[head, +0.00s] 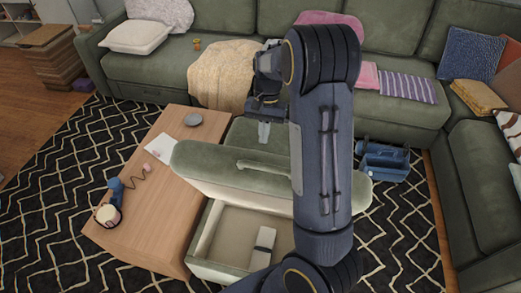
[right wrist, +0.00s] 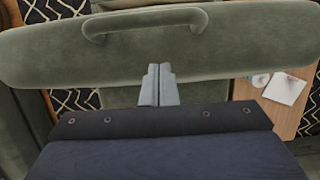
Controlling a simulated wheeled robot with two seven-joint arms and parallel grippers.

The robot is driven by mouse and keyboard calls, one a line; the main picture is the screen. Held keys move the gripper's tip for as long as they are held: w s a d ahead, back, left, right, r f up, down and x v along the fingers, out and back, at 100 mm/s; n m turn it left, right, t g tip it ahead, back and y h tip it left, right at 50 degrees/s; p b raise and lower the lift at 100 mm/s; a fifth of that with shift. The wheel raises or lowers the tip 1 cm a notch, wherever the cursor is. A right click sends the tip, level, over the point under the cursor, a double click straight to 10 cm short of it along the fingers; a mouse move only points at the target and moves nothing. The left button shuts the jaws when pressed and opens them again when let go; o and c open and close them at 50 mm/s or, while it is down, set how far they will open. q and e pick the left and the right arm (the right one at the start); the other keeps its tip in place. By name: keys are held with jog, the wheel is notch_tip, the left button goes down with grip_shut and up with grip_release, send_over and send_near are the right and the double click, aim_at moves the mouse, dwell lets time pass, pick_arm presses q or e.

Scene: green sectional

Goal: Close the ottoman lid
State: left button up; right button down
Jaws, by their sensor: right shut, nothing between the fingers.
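The green ottoman (head: 210,268) stands beside the wooden coffee table, its pale inside exposed. Its padded green lid (head: 205,165) is raised and open, with a curved green handle (head: 262,166). The lid also crosses the top of the right wrist view (right wrist: 225,50), with the handle (right wrist: 145,18) above the fingers. My right gripper (head: 264,131) is beyond the lid's upper edge in the head view; its fingers (right wrist: 158,72) are shut and empty. I cannot tell if they touch the lid. My right arm hides the right part of the lid and ottoman. My left gripper is out of view.
A small white-grey item (head: 264,240) lies inside the ottoman. A blue caddy (head: 385,163) sits at right. Green sofas (head: 410,112) line the back and right.

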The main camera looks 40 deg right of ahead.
aim_at(261, 152)
jog(key=s+a+f, duration=0.1)
jog(key=s+a+f+p, duration=0.1)
jog(key=a+f, duration=0.1)
jog(key=shift+s+f, duration=0.2)
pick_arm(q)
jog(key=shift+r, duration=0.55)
pick_arm(e)
jog(key=shift+f, duration=0.1)
